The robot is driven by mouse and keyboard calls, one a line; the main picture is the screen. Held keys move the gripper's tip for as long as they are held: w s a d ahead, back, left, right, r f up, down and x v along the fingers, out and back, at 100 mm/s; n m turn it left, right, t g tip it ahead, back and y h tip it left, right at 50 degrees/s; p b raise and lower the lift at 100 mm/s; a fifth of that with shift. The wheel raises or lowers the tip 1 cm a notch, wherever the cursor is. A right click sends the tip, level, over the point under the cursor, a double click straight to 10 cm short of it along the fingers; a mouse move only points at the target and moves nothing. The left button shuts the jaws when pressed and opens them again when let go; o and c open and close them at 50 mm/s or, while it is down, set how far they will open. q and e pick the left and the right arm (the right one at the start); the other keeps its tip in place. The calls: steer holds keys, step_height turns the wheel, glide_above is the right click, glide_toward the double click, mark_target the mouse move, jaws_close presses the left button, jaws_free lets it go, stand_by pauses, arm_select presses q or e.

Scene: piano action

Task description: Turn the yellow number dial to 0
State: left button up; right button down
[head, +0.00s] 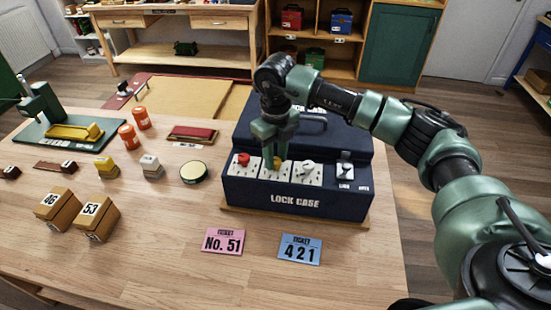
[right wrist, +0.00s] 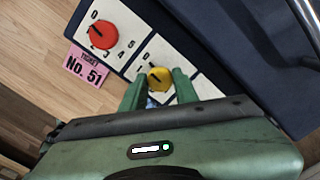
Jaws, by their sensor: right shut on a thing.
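The yellow number dial (head: 276,162) is the middle of the three dials on the front of the dark blue lock case (head: 240,190). In the right wrist view the yellow dial (right wrist: 158,80) sits on a white plate with printed digits, partly hidden by my gripper. A dark pointer mark shows on its face; I cannot tell exactly which digit it points at. My right gripper (head: 271,149) reaches down from above, its two green fingers on either side of the yellow dial, shut on it. My left gripper is not in view.
A red dial (head: 243,160) is left of it and a white dial (head: 308,168) right, with a small lever (head: 345,170) beyond. A pink ticket (head: 223,240) reading No. 51 and a blue ticket (head: 300,249) reading 421 lie in front.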

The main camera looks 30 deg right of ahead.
mark_target(276, 160)
steer(key=shift+m, duration=0.6)
steer(key=c, duration=1.1)
jaws_free()
step_height(276, 160, up, 8)
steer(key=shift+f+b, duration=0.1)
steer(key=shift+b, duration=0.95)
